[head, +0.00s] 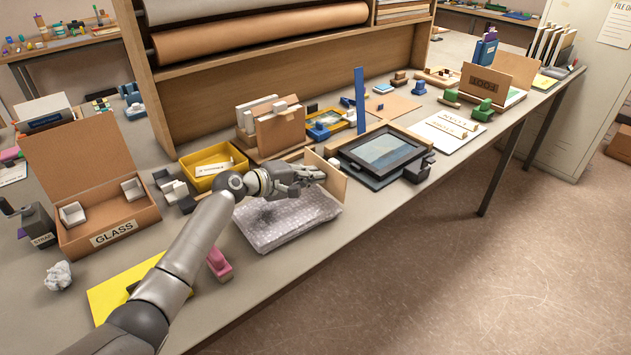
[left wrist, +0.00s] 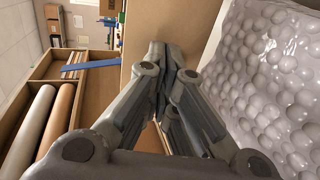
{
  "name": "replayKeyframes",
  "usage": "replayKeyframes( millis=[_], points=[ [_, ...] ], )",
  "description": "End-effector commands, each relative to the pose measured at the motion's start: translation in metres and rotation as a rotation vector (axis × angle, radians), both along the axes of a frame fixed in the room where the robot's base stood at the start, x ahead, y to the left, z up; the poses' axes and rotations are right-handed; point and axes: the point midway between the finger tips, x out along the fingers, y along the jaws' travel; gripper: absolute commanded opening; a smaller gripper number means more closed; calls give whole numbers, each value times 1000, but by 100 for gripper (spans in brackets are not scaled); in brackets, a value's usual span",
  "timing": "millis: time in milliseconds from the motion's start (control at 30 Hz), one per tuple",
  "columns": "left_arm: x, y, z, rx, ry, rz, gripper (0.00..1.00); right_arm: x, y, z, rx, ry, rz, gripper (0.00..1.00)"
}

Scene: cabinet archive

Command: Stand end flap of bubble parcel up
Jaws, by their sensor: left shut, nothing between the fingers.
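The bubble parcel (head: 288,222) lies flat near the table's front edge, wrapped in clear bubble wrap. It fills the right side of the left wrist view (left wrist: 275,70). Its tan end flap (head: 333,180) rises at the parcel's far right end, standing steeply; its exact angle is hard to judge. The flap also shows behind the fingers in the left wrist view (left wrist: 198,28). My left gripper (head: 318,174) is shut and empty above the parcel, its tips close against the flap's inner face. I cannot tell if they touch. My right gripper is not in view.
A black framed picture (head: 382,151) lies just right of the flap. A yellow tray (head: 204,180) and brown file boards (head: 280,132) stand behind the parcel. An open GLASS box (head: 107,222) is at left. A pink-red stamp (head: 220,266) sits beside my left arm.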

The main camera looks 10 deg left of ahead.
Motion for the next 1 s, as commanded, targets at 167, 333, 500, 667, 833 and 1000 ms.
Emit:
replayKeyframes(
  millis=[167,333,500,667,833,1000],
  points=[
    [-15,12,2,0,1,0,0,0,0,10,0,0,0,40],
    [-28,23,2,2,1,0,0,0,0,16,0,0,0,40],
    [-40,34,1,1,2,-1,0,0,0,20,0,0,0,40],
    [-45,38,1,0,1,-1,0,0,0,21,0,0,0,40],
    [-45,38,0,0,0,-1,0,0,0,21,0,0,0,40],
    [-47,40,1,1,-1,0,0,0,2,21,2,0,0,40]
  ],
)
